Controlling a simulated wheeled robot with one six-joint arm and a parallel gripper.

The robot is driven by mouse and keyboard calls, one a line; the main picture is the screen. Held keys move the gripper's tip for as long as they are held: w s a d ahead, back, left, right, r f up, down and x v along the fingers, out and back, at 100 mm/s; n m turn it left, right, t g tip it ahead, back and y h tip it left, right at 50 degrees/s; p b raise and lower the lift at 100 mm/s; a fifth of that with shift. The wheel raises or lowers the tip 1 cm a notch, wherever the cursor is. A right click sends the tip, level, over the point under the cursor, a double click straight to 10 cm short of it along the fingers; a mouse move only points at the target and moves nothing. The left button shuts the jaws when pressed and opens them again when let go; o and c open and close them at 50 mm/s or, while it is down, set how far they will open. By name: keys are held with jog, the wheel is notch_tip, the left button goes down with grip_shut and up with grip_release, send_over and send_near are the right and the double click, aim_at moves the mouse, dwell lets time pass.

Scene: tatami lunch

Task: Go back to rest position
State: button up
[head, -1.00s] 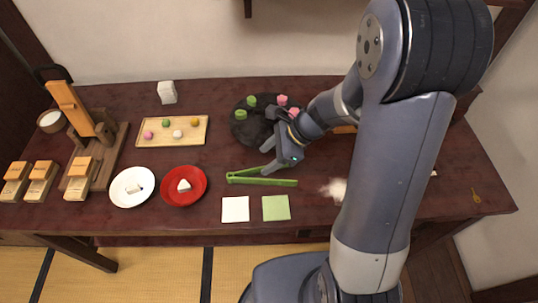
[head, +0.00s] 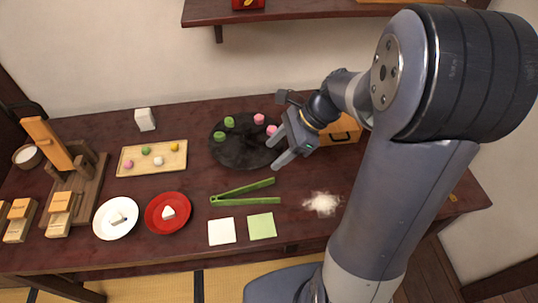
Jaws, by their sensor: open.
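My gripper (head: 280,146) is open and empty. It is raised at the right side of the round black plate (head: 240,163), and its jaws point down and left. The plate carries green sweets (head: 219,136) on its left and pink sweets (head: 272,130) on its right, close to my jaws. Green tongs (head: 243,197) lie spread in a V on the dark red table, below the plate and apart from my gripper. My arm hides part of the table's right side.
A wooden drawer box (head: 342,131) stands behind my gripper. White powder (head: 322,203) lies to the right of the tongs. A white napkin (head: 221,232), a green napkin (head: 262,226), a red plate (head: 167,190), a white plate (head: 104,228) and a wooden tray (head: 130,163) stand left and front.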

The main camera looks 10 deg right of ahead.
dwell(0.3)
jog(key=a+r+b+x, duration=0.1)
jog(key=x, duration=0.9)
jog(key=shift+a, duration=0.1)
dwell(0.4)
